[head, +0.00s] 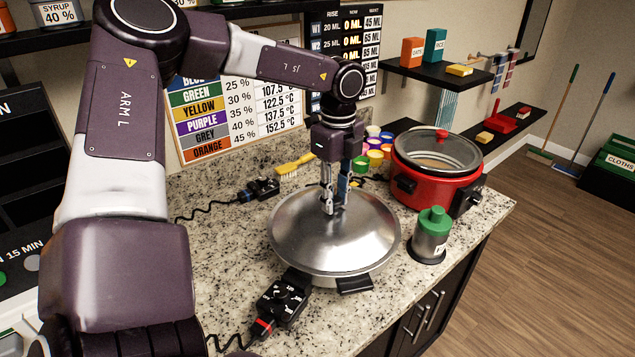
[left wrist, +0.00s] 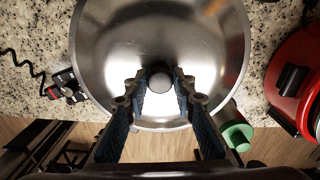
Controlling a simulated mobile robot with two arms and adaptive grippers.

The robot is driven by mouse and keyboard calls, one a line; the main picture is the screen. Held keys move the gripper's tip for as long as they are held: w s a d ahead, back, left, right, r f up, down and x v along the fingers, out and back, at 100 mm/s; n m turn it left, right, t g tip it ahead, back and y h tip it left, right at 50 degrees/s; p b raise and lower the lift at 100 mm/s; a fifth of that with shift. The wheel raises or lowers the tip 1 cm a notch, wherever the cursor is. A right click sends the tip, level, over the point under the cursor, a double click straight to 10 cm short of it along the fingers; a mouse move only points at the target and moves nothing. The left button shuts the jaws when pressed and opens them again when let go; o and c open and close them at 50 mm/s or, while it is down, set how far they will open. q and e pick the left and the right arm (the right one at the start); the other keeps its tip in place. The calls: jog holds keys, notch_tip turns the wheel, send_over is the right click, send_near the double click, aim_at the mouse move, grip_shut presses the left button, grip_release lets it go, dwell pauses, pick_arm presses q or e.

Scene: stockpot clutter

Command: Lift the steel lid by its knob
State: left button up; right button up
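The steel lid (head: 310,240) is a wide shiny dome lying level on a pan on the counter. In the left wrist view the lid (left wrist: 110,50) fills the upper middle, with its round knob (left wrist: 160,82) at the centre. My left gripper (head: 335,207) points straight down over the middle of the lid and hides the knob in the head view. In the left wrist view its fingers (left wrist: 160,88) stand on either side of the knob, with a small gap seeming to show beside it. My right gripper is not in view.
A red cooker (head: 440,195) with a glass lid stands to the right. A green-topped canister (head: 430,235) stands close to the lid's right side. A black control box (head: 283,300) is in front, and a yellow brush (head: 296,165) and several coloured cups (head: 375,145) are behind.

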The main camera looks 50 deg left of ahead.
pick_arm(q)
grip_shut()
jog(key=shift+r, duration=0.15)
jog(key=shift+r+p, duration=1.3)
jog(key=shift+r, duration=2.1)
